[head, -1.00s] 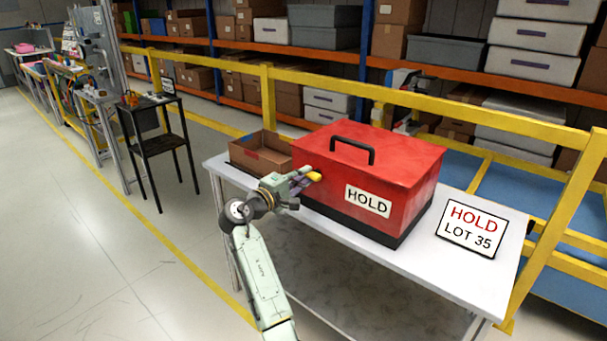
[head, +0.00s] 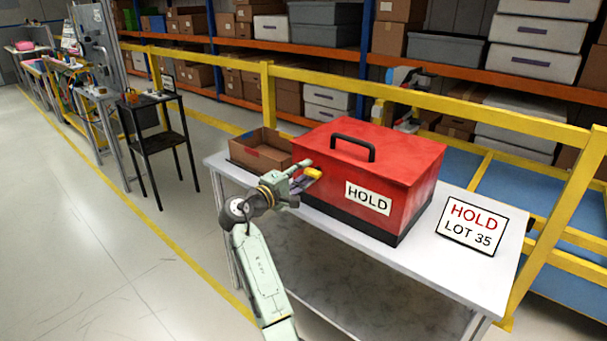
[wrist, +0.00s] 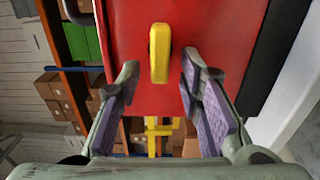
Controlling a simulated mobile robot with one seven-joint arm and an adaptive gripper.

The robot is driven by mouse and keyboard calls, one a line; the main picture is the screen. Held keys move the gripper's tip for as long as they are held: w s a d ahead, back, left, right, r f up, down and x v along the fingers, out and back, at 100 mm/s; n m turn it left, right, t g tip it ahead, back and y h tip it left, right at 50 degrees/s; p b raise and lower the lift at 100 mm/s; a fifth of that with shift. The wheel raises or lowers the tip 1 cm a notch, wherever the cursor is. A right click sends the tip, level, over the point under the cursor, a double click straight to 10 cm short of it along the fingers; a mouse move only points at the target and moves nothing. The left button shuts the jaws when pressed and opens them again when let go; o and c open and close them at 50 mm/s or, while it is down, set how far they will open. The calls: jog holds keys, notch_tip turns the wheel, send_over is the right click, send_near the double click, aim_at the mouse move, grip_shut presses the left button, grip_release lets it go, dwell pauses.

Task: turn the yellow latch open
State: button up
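The yellow latch (head: 312,173) is a short rounded bar on the left part of the front of the red box (head: 400,170), which has a black handle and a HOLD label. In the wrist view the latch (wrist: 160,52) runs upright in the picture, near the middle of the red face. My gripper (wrist: 160,72) is open, with one purple-padded finger on each side of the latch's lower end and visible gaps to both. In the head view my gripper (head: 303,178) is right at the latch. I cannot tell how deep the latch sits between the fingertips.
The box stands on a white table (head: 460,273). An open cardboard box (head: 262,150) is to its left, and a HOLD LOT 35 sign (head: 470,226) lies to its right. A yellow rail (head: 420,96) runs behind.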

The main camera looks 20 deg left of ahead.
jog(key=v, duration=1.2)
